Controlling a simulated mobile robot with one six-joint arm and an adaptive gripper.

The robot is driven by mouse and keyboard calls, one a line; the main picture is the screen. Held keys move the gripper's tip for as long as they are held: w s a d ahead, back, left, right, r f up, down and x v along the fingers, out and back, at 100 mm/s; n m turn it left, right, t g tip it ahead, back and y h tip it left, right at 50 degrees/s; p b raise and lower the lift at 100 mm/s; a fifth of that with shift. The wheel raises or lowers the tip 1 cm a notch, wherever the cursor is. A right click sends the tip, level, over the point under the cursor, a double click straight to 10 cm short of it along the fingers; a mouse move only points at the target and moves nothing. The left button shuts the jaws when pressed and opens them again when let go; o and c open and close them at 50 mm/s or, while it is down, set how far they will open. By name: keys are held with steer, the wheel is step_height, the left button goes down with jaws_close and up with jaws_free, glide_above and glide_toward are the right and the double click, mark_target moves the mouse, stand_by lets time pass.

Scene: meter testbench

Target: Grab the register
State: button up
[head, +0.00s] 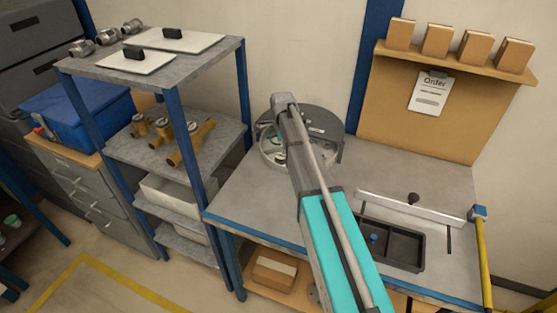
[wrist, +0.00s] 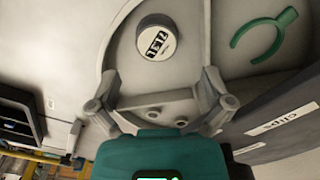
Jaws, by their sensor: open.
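The register (wrist: 155,38) is a small round grey piece with a white face and black digits. In the wrist view it lies in a compartment of a light grey round tray (head: 268,158), just beyond my fingertips. My gripper (wrist: 161,77) is open, with its two fingers spread wide and nothing between them. The register sits ahead of the gap between the fingers, nearer the left one, and appears apart from both. In the head view my arm reaches over the tray and hides part of it, and my fingers cannot be made out there.
A green forked clip (wrist: 262,37) lies in the neighbouring compartment, behind a divider. A label reading "CLIPS" (wrist: 272,122) is on the tray's dark side. The workbench (head: 250,193) also carries a black bin (head: 400,257). A blue-framed shelf (head: 215,60) with brass bodies stands left.

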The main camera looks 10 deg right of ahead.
mark_target(282, 155)
steer(key=shift+f, duration=0.1)
steer(key=shift+s+f+b, duration=0.1)
steer(key=shift+f+b, duration=2.45)
steer(key=shift+b, duration=0.05)
steer(key=shift+c, duration=0.3)
steer(key=shift+r, duration=0.1)
steer(key=c, duration=1.1)
steer(key=shift+r, duration=0.15)
steer(key=shift+c, duration=0.2)
steer(key=shift+r+p, duration=0.8)
steer(key=shift+p, duration=0.2)
steer(key=s+d+r+p, duration=0.1)
steer(key=s+r+p, duration=1)
steer(key=s, duration=0.3)
